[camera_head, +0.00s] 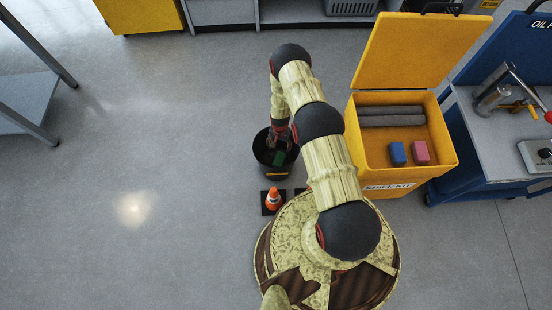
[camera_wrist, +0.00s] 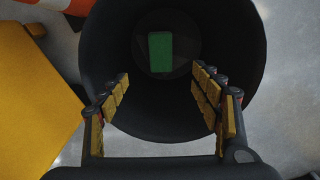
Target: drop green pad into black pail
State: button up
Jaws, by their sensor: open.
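The green pad (camera_wrist: 160,52) lies on the bottom inside the black pail in the wrist view. It also shows as a small green patch in the pail in the head view (camera_head: 279,158). The black pail (camera_wrist: 245,60) stands upright on the floor, and its rim shows in the head view (camera_head: 258,150). My gripper (camera_wrist: 160,85) is open and empty over the pail's mouth, its fingers apart and clear of the pad. In the head view my gripper (camera_head: 279,138) is at the pail's opening, partly hidden by my arm.
A small orange cone (camera_head: 273,198) stands in front of the pail. To the right, an open yellow spill kit bin (camera_head: 440,150) holds grey rolls, a blue pad (camera_head: 397,153) and a pink pad (camera_head: 420,152). A blue cart (camera_head: 470,150) stands beyond it.

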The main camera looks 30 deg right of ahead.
jog(key=shift+r, duration=0.1)
notch_tip(320, 180, up, 12)
dwell(0.5)
dwell(0.5)
